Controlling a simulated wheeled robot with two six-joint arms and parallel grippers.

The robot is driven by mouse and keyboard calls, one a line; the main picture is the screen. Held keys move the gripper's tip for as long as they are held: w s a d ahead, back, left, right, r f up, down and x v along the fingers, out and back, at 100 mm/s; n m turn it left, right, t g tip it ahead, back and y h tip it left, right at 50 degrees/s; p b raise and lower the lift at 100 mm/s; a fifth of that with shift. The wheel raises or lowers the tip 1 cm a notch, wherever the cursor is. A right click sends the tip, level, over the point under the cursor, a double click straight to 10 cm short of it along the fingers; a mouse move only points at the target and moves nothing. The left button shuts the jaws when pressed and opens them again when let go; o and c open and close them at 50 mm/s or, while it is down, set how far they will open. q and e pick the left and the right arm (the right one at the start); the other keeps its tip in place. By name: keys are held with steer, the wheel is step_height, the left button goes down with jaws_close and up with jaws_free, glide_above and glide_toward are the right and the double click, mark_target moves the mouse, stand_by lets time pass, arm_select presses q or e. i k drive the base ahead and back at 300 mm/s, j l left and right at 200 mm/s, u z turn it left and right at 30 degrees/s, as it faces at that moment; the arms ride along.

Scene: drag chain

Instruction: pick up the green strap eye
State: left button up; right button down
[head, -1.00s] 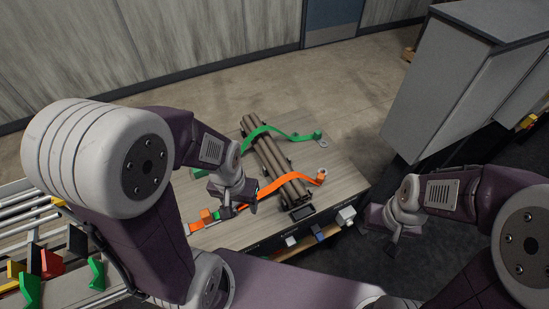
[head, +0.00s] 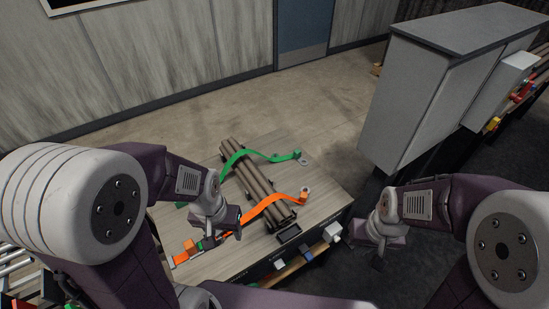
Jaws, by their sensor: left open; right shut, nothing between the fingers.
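The green strap (head: 236,157) crosses over a bundle of brown pipes (head: 258,187) on the table (head: 325,182). Its far right end, the green strap eye (head: 301,157), lies near the table's back right edge, beside a small grey ring. My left gripper (head: 222,239) is open and empty, left of the pipes beside the orange strap (head: 265,203), well away from the green eye. My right gripper (head: 377,262) is shut and empty, off the table's right side. The green strap's left end is partly hidden by my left arm.
The orange strap also crosses the pipes, ending near a ring (head: 305,192). A dark tray (head: 289,233) and a white block (head: 332,231) are at the front edge. A grey cabinet (head: 415,95) stands at the right.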

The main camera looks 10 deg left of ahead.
mark_target(297, 153)
steer(key=i+l+u, duration=0.2)
steer(key=u, duration=0.25)
steer(key=i+l+u, duration=0.1)
steer(key=l+u, duration=1.75)
steer(key=j, duration=0.1)
